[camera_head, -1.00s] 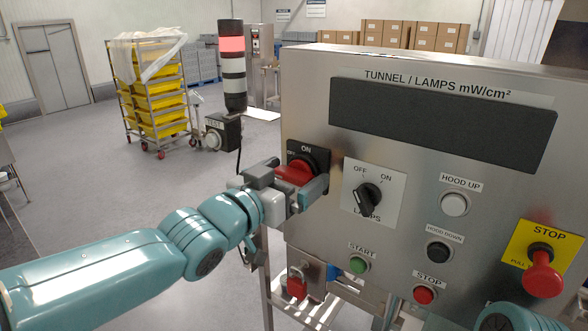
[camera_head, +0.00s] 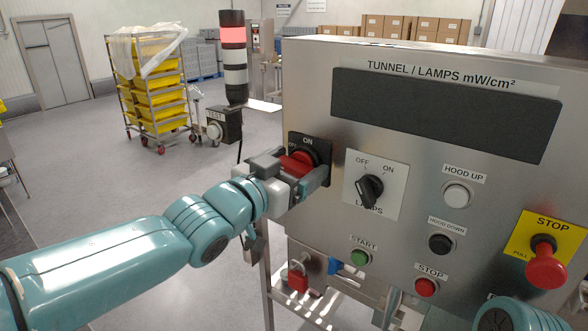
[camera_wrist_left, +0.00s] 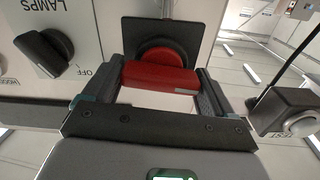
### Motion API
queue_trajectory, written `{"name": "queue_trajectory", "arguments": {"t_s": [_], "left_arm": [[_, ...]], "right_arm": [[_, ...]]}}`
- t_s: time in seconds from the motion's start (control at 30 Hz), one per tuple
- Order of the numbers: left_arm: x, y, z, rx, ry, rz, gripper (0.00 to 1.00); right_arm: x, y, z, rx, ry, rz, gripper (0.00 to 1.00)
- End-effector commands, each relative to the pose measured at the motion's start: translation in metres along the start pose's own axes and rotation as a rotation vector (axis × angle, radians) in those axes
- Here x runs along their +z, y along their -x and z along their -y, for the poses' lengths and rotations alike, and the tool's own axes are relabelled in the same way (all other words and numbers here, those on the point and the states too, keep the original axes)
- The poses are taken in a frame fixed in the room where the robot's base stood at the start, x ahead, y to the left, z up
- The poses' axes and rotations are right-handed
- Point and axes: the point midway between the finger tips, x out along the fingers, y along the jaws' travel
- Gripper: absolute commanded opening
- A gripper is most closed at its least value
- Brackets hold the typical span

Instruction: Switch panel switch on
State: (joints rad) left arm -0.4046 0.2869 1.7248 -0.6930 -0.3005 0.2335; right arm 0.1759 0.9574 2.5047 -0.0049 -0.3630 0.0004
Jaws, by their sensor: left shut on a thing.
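The panel switch is a red rotary handle (camera_head: 300,161) on a black square plate (camera_head: 319,148) marked ON and OFF, at the left side of the steel panel. My left gripper (camera_head: 303,177) is shut on the red handle, with a finger on each side of it. In the left wrist view the red handle (camera_wrist_left: 160,76) lies crosswise between the two fingers (camera_wrist_left: 160,88). The fingers hide part of the plate and its lettering. My right gripper is not in view; only a piece of my arm shows at the bottom right.
The black lamps knob (camera_head: 369,189) is just right of the switch. Green start (camera_head: 359,258), red stop (camera_head: 425,287) and hood buttons sit lower and right. A red emergency stop (camera_head: 545,266) is at far right. A test box (camera_head: 224,125) stands left of the panel.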

Motion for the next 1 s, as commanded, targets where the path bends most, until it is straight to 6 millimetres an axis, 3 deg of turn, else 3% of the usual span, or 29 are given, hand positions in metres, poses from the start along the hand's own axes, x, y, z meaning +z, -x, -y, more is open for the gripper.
{"name": "queue_trajectory", "arguments": {"t_s": [0.6, 1.0], "left_arm": [[0.002, 0.0, -0.002, 0.0, -0.419, 0.0, 0.55], [0.0, 0.0, -0.002, -0.001, -0.51, 0.0, 0.55]], "right_arm": [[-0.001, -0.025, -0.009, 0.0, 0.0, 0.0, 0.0], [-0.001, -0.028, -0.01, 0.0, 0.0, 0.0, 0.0]]}}
